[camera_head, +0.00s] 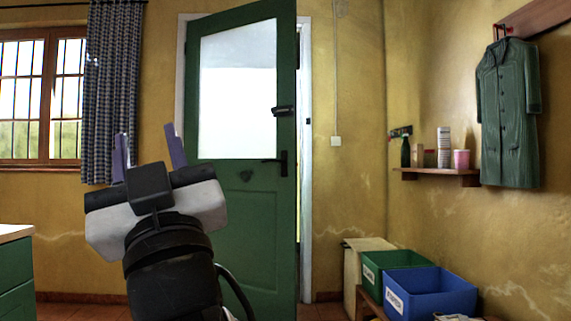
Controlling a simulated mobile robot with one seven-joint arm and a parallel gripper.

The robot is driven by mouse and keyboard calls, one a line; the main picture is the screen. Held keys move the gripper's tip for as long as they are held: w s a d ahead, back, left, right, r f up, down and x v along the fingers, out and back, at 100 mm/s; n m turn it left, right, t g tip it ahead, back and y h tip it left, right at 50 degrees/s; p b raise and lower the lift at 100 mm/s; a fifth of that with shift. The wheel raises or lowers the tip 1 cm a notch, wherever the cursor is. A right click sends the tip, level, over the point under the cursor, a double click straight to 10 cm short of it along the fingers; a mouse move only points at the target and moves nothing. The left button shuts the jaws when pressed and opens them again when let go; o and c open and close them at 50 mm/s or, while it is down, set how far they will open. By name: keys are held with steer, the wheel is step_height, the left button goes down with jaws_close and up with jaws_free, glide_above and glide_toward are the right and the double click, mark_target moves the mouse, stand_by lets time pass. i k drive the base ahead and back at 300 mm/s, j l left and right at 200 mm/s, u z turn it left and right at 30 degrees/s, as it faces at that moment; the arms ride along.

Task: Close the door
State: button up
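The green door (246,230) with a pale glass pane (238,90) stands ajar in the middle of the view. Its right edge is swung toward me, and a bright gap shows between it and the white frame (305,150). A dark handle (283,163) sits near that edge, with a dark latch (283,111) above it. My gripper (148,148) is raised in front of the door's left side, its two purple-grey fingers apart and pointing up. It is open, and nothing shows between the fingers. I cannot tell its distance from the door.
A green counter (15,275) stands at the lower left. A green bin (395,262) and a blue bin (432,292) sit on a low bench at the lower right. A small shelf (437,173) and a hanging green coat (508,110) are on the right wall.

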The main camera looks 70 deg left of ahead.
mark_target(258, 245)
steer(key=u, duration=2.55)
